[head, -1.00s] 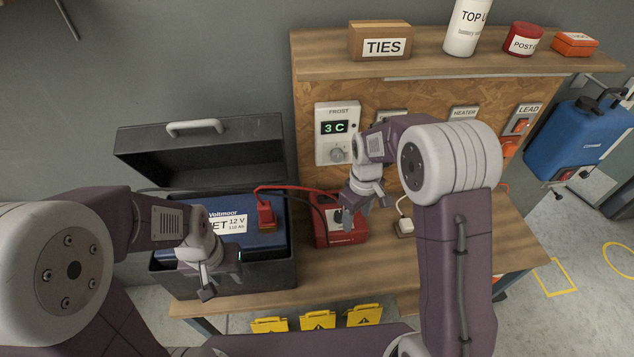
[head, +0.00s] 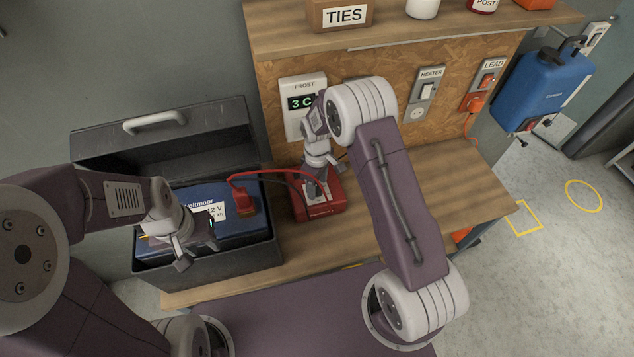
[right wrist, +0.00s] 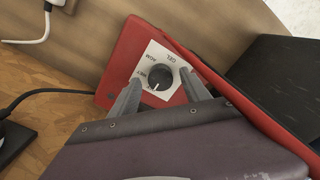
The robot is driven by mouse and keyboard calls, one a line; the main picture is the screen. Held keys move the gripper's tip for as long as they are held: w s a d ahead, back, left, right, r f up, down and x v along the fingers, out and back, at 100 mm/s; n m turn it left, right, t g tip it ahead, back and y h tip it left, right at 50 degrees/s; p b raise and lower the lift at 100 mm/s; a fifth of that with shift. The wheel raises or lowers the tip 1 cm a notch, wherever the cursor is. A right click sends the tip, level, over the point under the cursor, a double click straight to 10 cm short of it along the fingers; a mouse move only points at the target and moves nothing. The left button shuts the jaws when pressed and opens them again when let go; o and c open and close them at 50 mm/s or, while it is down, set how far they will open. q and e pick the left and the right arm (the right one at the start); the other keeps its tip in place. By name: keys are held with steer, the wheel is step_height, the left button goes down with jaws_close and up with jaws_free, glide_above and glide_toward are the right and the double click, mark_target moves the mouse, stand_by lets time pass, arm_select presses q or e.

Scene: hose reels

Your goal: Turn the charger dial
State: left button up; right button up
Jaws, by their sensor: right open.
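The red charger (head: 328,209) sits on the bench, right of the battery. In the right wrist view its dial (right wrist: 162,76) is a dark round knob on a white plate (right wrist: 178,59) with GEL, AGM and what looks like WET lettering. A white mark shows on the knob's lower left. My right gripper (right wrist: 160,80) is open, one finger on each side of the dial; I cannot tell whether they touch it. In the head view my right gripper (head: 317,190) hides the dial. My left gripper (head: 197,253) is over the battery case; its jaw gap is unclear.
The blue battery (head: 240,226) sits in an open black case (head: 262,256), with a red lead (head: 280,171) running to the charger. A FROST thermostat (head: 292,122), a HEATER switch (head: 427,90) and a LEAD socket (head: 486,82) are on the back panel. The bench's right side (head: 440,180) is clear.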

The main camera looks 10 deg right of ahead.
arm_select(q)
steer(key=shift+a, duration=0.1)
arm_select(e)
steer(key=shift+f, duration=0.25)
jaws_close()
arm_select(q)
steer(key=shift+f+b, duration=0.45)
steer(key=shift+b, duration=0.05)
arm_select(e)
steer(key=m, duration=0.5)
steer(key=shift+m, duration=0.4)
arm_select(q)
steer(key=shift+f, duration=0.25)
arm_select(e)
steer(key=m, duration=0.5)
steer(key=shift+m, duration=0.4)
arm_select(q)
steer(key=shift+b, duration=0.3)
arm_select(e)
jaws_free()
